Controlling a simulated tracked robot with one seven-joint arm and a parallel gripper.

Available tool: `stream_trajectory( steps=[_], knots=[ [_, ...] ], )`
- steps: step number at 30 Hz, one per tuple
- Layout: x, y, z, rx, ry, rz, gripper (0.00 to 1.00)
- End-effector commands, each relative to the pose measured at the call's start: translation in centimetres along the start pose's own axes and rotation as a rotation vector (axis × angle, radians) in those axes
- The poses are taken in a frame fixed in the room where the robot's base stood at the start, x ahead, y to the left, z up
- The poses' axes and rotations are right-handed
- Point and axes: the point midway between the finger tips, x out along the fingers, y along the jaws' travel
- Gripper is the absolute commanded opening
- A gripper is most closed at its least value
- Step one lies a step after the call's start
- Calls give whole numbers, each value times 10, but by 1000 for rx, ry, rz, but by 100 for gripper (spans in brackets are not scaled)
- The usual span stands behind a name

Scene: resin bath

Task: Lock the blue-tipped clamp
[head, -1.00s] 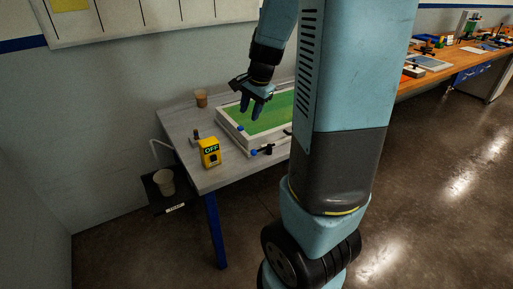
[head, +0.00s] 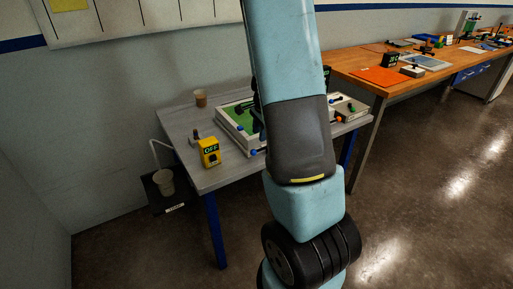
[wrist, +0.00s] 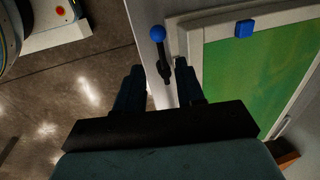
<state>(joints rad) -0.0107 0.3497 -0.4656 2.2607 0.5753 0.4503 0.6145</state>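The blue-tipped clamp (wrist: 158,36) shows in the wrist view with its round blue knob on a dark lever, beside the white rim of the bath. My gripper (wrist: 160,72) is open, and its dark fingers lie on either side of the lever's lower part in the picture; I cannot tell whether they touch it. The white-framed bath (wrist: 189,62) has a green panel (wrist: 240,80) and a square blue block (wrist: 244,28) on its rim. In the head view a blue tip (head: 253,153) shows at the bath's front edge, and my arm hides most of the gripper.
Another cup (head: 166,183) sits on a low black shelf. A wooden bench (head: 372,70) is at the right. Floor in front is clear.

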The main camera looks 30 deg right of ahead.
Motion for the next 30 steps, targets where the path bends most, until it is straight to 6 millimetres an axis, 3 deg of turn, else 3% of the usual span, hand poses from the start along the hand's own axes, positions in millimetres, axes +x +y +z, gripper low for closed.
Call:
stream_trajectory(
  steps=[9, 15, 30],
  knots=[
    [50, 1, -1, 2, 0, 3, 38],
    [73, 0, 0, 1, -1, 1, 38],
    [84, 0, 1, -1, 0, -1, 37]
  ],
)
